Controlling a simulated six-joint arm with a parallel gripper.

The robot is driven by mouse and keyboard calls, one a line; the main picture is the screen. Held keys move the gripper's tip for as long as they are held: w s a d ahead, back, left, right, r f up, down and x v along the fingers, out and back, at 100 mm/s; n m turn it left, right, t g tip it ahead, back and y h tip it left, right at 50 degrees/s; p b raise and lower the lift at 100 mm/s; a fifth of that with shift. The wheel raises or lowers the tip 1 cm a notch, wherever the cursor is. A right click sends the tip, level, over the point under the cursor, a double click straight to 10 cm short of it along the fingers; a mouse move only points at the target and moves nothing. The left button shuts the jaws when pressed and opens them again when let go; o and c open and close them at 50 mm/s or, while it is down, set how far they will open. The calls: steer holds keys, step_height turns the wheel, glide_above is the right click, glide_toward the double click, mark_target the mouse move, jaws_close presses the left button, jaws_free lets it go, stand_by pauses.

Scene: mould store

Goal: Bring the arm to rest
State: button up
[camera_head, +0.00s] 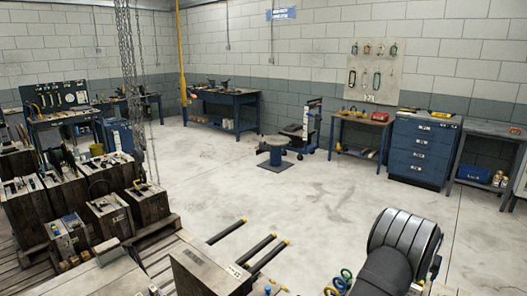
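Part of my arm (402,240) shows at the bottom right, a dark rounded link with a pale grey ribbed joint housing. It stands over the pale floor in the picture. The rest of the arm runs out of the frame at the bottom. My gripper and its fingers are not in view, so I cannot see whether it holds anything.
Wooden crates (111,221) holding tools stand on pallets at left, beside hanging chains (131,60). Dark bars with yellow tips (259,250) and coloured rings (341,282) are near my arm. A blue drawer cabinet (422,152) stands at back right. The mid floor (330,200) is clear.

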steer(key=v, duration=0.6)
steer(key=x, duration=1.2)
steer(key=shift+w+d+r, duration=0.1)
steer(key=shift+r, duration=0.15)
step_height(320, 180, up, 10)
steer(key=w+a+n+t+y, duration=0.1)
steer(key=w+a+n, duration=0.2)
steer(key=w+a, duration=0.95)
steer(key=w+a+n+y, duration=0.1)
steer(key=w+a+n, duration=0.2)
steer(key=w+a, duration=1)
steer(key=w+a+n+y, duration=0.1)
steer(key=w+a+n, duration=0.1)
steer(key=a, duration=2.1)
steer(key=w+a+r+n+y, duration=0.1)
steer(key=a+n, duration=0.3)
steer(key=a, duration=2)
steer(key=shift+w+a+n+y, duration=0.3)
steer(key=shift+w+n, duration=0.1)
steer(key=shift+w, duration=0.05)
